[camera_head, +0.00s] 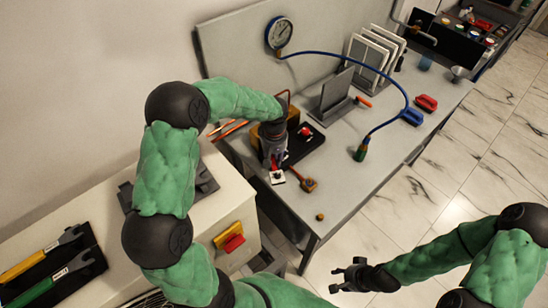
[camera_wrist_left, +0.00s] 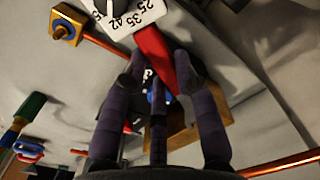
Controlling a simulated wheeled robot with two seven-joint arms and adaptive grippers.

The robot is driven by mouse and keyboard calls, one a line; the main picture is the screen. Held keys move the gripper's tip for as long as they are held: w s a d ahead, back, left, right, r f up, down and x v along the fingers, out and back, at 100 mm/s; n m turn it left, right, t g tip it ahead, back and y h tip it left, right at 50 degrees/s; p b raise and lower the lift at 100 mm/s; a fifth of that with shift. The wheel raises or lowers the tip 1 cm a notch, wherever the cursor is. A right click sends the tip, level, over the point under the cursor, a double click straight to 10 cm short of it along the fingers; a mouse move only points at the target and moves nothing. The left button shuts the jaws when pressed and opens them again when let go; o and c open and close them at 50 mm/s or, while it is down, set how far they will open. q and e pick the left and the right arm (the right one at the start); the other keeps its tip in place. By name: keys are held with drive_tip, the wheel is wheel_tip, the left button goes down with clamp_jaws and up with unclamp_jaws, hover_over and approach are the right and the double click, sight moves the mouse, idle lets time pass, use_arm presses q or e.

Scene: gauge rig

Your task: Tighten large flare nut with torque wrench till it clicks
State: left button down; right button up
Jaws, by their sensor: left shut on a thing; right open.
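My left gripper (camera_head: 276,160) is over the bench's near left part, shut on a red bar-like part (camera_wrist_left: 156,55). The left wrist view shows this red part between the fingers. A white plate with numbers (camera_wrist_left: 118,14) is at its end; it also shows in the head view (camera_head: 277,178). A brass fitting (camera_head: 308,184) with a copper pipe lies beside the gripper; it also shows in the left wrist view (camera_wrist_left: 68,26). I cannot tell which part is the large flare nut. A yellow-handled wrench (camera_head: 22,268) and a green-handled wrench (camera_head: 50,281) lie at left. My right gripper (camera_head: 352,276) is open and empty.
A gauge (camera_head: 279,33) on the back panel has a blue hose (camera_head: 392,77) running over the bench (camera_head: 345,160). A red button box (camera_head: 231,241) is on the near cabinet.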

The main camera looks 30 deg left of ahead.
use_arm(q)
drive_tip(key=shift+r+p, duration=1.25)
drive_tip(key=shift+r, duration=0.95)
